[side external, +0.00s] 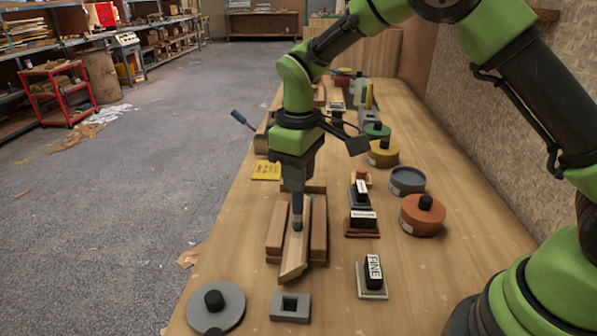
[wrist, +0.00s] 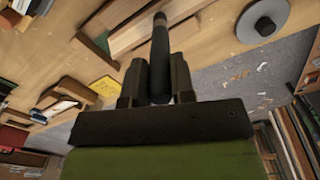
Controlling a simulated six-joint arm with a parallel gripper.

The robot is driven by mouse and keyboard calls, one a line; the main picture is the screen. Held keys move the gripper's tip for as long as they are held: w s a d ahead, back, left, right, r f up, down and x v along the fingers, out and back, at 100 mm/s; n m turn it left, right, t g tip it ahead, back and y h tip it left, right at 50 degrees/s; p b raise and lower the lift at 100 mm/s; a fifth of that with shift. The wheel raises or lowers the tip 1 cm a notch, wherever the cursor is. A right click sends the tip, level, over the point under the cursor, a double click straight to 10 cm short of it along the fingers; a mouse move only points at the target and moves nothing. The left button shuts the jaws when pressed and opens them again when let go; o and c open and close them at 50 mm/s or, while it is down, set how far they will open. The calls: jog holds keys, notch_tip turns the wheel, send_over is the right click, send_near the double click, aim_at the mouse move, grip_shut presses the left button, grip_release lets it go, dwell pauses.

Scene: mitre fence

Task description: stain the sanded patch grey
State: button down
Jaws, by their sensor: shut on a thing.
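My gripper (side external: 297,188) points down over the mitre fence (side external: 276,228). It is shut on a dark round stick (side external: 297,214), which stands about upright. In the wrist view my gripper (wrist: 157,85) has its fingers on both sides of the stick (wrist: 160,55). The stick's lower end is at or just above a pale board (side external: 294,256) lying between the wooden rails; I cannot tell whether it touches. The sanded patch cannot be made out. A grey pot (side external: 407,181) stands open at the right. A grey lid with a black knob (side external: 215,306) lies at the near left.
An orange pot (side external: 423,215), a yellow pot (side external: 383,154) and a green pot (side external: 376,131) line the right side. A block marked FINE (side external: 373,274) and other labelled blocks (side external: 363,221) stand right of the fence. A grey block with a square hole (side external: 290,307) sits in front.

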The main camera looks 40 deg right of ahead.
jog(key=shift+s, duration=0.1)
jog(key=shift+s+a, duration=0.75)
jog(key=shift+a, duration=0.1)
jog(key=shift+w+d, duration=1.4)
jog(key=shift+d, duration=0.05)
jog(key=shift+w+d, duration=0.85)
